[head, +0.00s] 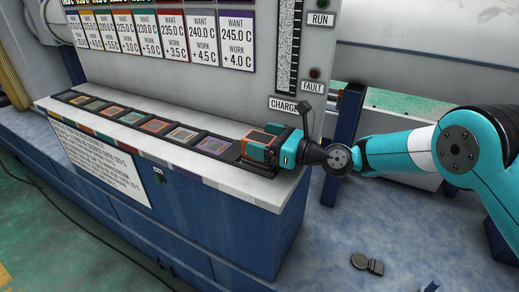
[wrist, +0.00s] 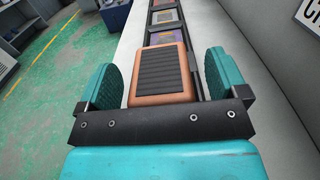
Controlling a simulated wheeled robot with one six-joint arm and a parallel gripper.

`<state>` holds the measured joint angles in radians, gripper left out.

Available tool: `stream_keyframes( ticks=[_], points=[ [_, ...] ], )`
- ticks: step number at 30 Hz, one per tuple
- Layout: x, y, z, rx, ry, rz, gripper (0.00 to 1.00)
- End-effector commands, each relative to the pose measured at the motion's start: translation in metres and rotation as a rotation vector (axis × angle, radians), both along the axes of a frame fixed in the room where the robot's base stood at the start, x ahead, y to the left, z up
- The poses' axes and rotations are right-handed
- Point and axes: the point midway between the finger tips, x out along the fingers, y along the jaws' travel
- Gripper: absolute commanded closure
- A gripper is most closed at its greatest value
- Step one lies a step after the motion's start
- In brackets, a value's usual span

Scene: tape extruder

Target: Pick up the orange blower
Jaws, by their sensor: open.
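The orange blower (wrist: 158,78) is a block with an orange body and a black ribbed top. It sits at the near end of the row on the machine's white ledge, and in the head view it shows at the ledge's right end (head: 258,137), partly hidden by my gripper. My gripper (wrist: 164,76) is open, with one teal finger on each side of the blower. In the wrist view a gap shows between the left finger and the blower. The right finger is closer to the blower's side, and I cannot tell if it touches.
Several coloured square pockets (head: 155,125) run along the white ledge (head: 225,180) beyond the blower. The upright panel with temperature cards (head: 237,40) rises behind the ledge. A dark blue post (head: 343,135) stands right of the machine. A small dark object (head: 367,263) lies on the floor.

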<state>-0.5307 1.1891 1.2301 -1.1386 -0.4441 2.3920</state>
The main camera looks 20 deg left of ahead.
Motion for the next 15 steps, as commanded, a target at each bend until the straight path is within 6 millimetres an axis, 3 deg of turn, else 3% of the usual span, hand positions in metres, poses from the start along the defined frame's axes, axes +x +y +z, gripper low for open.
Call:
stream_keyframes(
  ticks=[8, 15],
  points=[
    [0.0001, 0.0041, -0.0003, 0.000, 0.001, 0.000, 0.08],
    [0.0001, 0.0038, -0.0002, 0.000, 0.000, 0.000, 0.64]
  ],
)
